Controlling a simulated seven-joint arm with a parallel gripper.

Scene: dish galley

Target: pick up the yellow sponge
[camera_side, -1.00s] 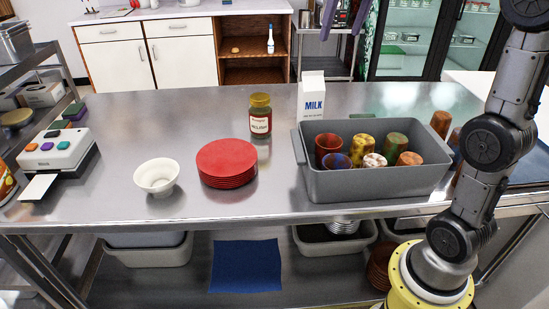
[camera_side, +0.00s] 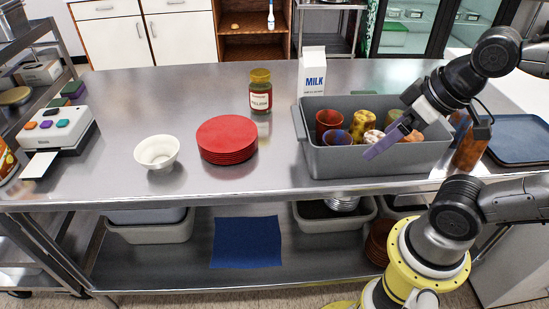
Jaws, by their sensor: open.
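I cannot make out a yellow sponge for certain. A small, tan-yellow object (camera_side: 235,27) lies on the shelf of the wooden cabinet at the back, too small to identify. Green and purple blocks (camera_side: 73,89) sit at the table's left end, behind the white device. My gripper (camera_side: 378,149) has purple fingers and is over the front right part of the grey bin, pointing down and to the left. It is open with nothing seen between its fingers; one finger largely hides the other.
The grey bin (camera_side: 350,161) holds several coloured cups. A milk carton (camera_side: 312,72), a jar (camera_side: 260,92), red plates (camera_side: 227,138) and a white bowl (camera_side: 157,151) stand on the steel table. A brown bottle (camera_side: 469,147) and blue tray (camera_side: 520,143) are right.

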